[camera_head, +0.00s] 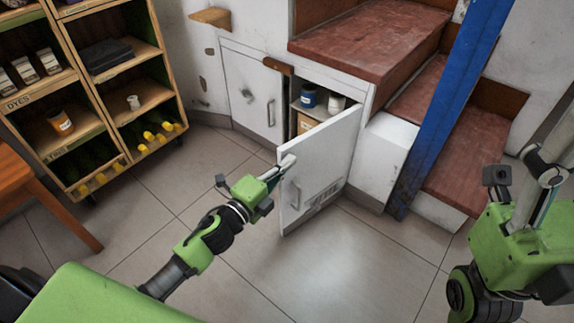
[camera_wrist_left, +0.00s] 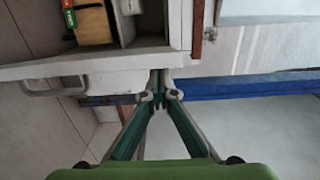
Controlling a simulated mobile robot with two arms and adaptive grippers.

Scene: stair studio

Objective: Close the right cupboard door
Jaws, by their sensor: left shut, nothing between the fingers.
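The right cupboard door (camera_head: 335,150) is a white panel under the stairs, swung well open. Its outer face has a bar handle (camera_head: 295,193) and a dark printed label. My left gripper (camera_head: 291,160) is shut and empty, with its fingertips at the upper part of the door near its free edge. The left wrist view shows the shut fingertips (camera_wrist_left: 160,92) close to the door's pale top edge (camera_wrist_left: 95,64), with the handle (camera_wrist_left: 55,90) to the left. I cannot tell if they touch. My right gripper (camera_head: 545,170) is at the right, away from the door; its finger state is unclear.
The left cupboard door (camera_head: 250,90) is shut. Inside the open cupboard are a blue jar (camera_head: 308,96), a white jar and a box. A blue post (camera_head: 450,105) and red-brown steps (camera_head: 375,38) stand to the right. A wooden shelf (camera_head: 85,75) stands left. The floor in front is clear.

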